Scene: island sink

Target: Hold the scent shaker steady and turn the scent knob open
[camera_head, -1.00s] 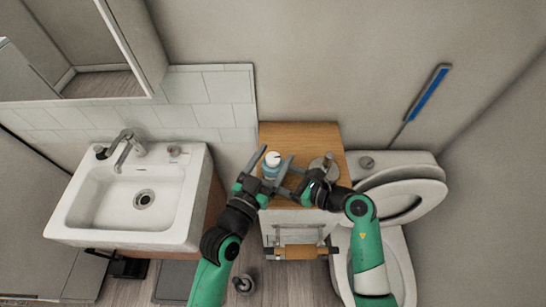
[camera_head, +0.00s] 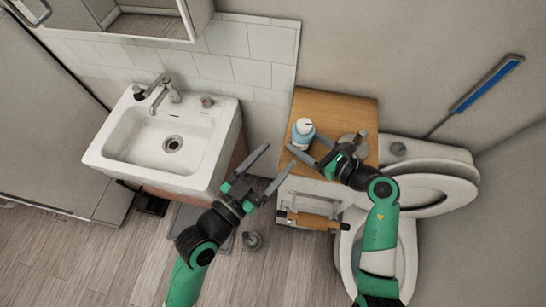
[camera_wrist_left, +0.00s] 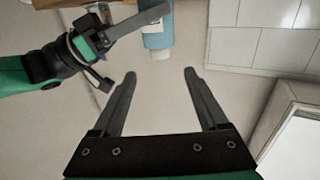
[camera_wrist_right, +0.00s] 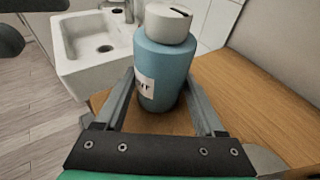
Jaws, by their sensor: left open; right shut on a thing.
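The scent shaker, a blue bottle (camera_head: 303,137) with a white knob on top (camera_head: 304,124), stands upright on the wooden cabinet top. In the right wrist view the bottle body (camera_wrist_right: 165,72) sits between the fingers, below its white knob (camera_wrist_right: 168,22), which has a dark slot. My right gripper (camera_head: 308,155) is shut on the bottle's body. My left gripper (camera_head: 267,168) is open and empty, in front of and left of the cabinet, apart from the bottle.
The wooden cabinet top (camera_head: 335,103) has a round metal object (camera_head: 354,146) beside my right gripper. The sink (camera_head: 165,140) is at left and the toilet (camera_head: 425,190) at right. A paper roll holder (camera_head: 310,220) is on the cabinet front.

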